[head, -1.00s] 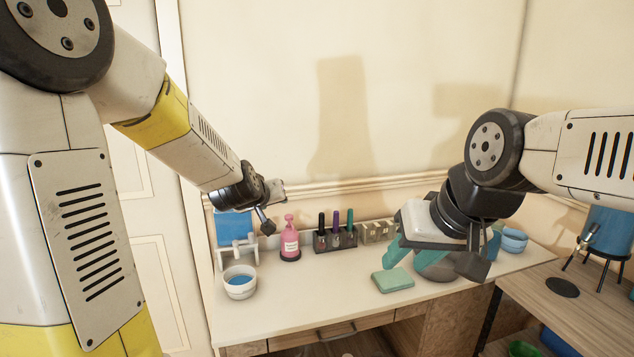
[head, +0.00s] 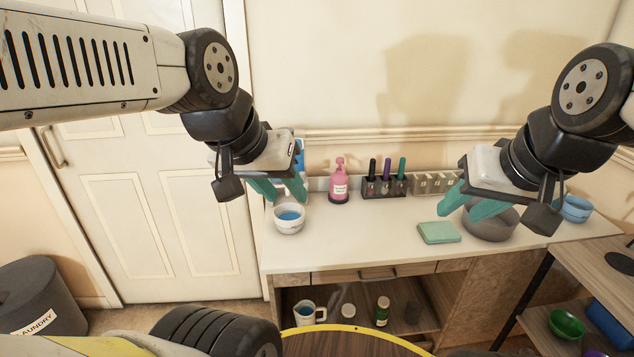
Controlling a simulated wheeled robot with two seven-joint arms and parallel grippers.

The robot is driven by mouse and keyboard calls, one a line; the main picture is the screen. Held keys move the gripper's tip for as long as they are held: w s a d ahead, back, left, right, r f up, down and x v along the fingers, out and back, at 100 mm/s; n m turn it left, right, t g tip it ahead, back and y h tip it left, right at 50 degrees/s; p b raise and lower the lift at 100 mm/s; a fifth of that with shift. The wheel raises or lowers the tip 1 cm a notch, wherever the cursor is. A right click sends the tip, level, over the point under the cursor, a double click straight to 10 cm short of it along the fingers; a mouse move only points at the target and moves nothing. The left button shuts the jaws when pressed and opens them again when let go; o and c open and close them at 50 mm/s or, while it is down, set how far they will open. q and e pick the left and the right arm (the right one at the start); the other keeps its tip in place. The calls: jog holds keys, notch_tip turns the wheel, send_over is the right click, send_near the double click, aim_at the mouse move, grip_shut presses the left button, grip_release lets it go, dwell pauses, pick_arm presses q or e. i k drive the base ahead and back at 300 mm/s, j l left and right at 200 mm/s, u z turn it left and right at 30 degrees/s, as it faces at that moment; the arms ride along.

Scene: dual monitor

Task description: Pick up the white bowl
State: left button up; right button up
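The white bowl (head: 289,227) stands upright on the left end of the white desk, with blue inside it. My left gripper (head: 281,193) is above and just behind the bowl's rim in the picture, its teal fingers apart and nothing between them. I cannot tell whether a finger touches the rim. My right gripper (head: 468,205) is over the right part of the desk, by a grey bowl (head: 490,225). Its teal fingers are apart, and it covers part of that bowl.
A pink bottle (head: 339,188), a rack of nail polish bottles (head: 384,187) and a teal folded cloth (head: 438,232) are on the desk (head: 360,235). A blue bowl (head: 577,208) is at the right end. The desk between the white bowl and the cloth is clear.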

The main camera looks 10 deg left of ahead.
aim_at(288, 217)
jog(key=i+j+u, duration=0.15)
jog(key=j, duration=0.3)
jog(key=i+j+u, duration=0.15)
jog(key=j, duration=0.25)
jog(key=i+j+u, duration=0.15)
jog(key=j, duration=0.25)
jog(key=i, duration=0.05)
